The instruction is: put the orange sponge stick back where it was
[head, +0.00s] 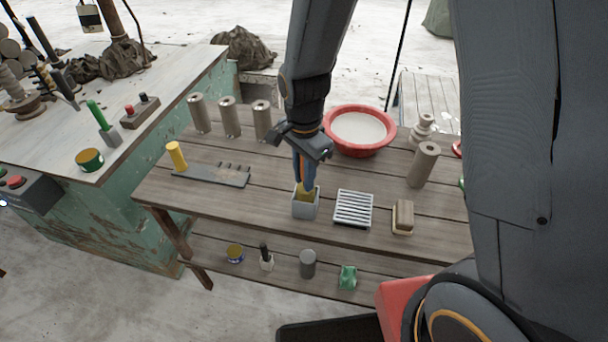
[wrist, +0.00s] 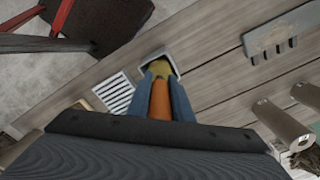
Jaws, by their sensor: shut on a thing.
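My gripper (head: 304,181) points down over the wooden table and is shut on the orange sponge stick (wrist: 160,99). The stick's orange handle lies between the blue-grey fingers in the wrist view. Its yellow sponge end (head: 304,196) points down, at the mouth of a small square grey holder (head: 305,210). The holder also shows in the wrist view (wrist: 174,61). The sponge's lower end is hidden by the holder wall, so how deep it sits cannot be told.
A slatted white rack (head: 352,208) stands just right of the holder, with a brown brush or block (head: 402,217) beyond. A red basin (head: 359,130) and several clay cylinders (head: 229,117) stand behind.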

